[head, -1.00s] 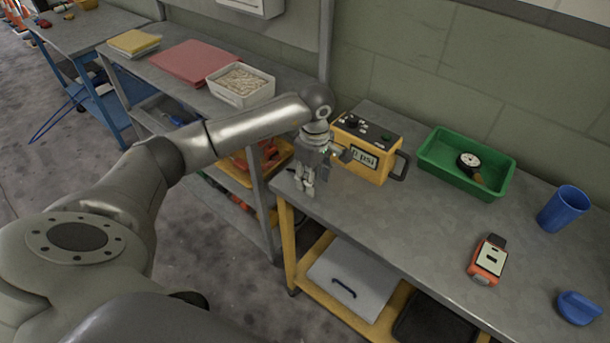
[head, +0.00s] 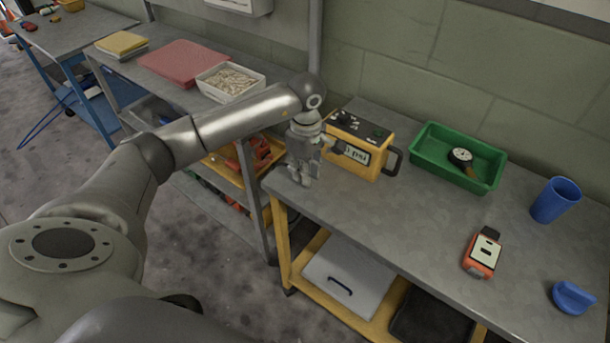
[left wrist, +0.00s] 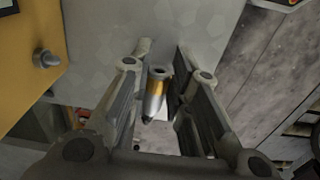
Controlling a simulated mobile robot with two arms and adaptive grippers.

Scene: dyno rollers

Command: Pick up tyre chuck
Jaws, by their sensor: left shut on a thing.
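The tyre chuck (left wrist: 156,92), a small metal cylinder with a brass-coloured band, stands between the fingers of my left gripper (left wrist: 163,68) in the left wrist view. In the head view my left gripper (head: 301,178) points down at the left end of the grey workbench, just left of the yellow inflator box (head: 356,160). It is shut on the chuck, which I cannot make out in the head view. My right gripper is out of view.
On the bench (head: 400,215) are a green tray (head: 428,165) holding a round gauge (head: 460,157), a blue cup (head: 556,200), an orange handheld device (head: 482,255) and a blue object (head: 573,298). A white tub (head: 230,84) stands on the bench behind. The bench's middle is clear.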

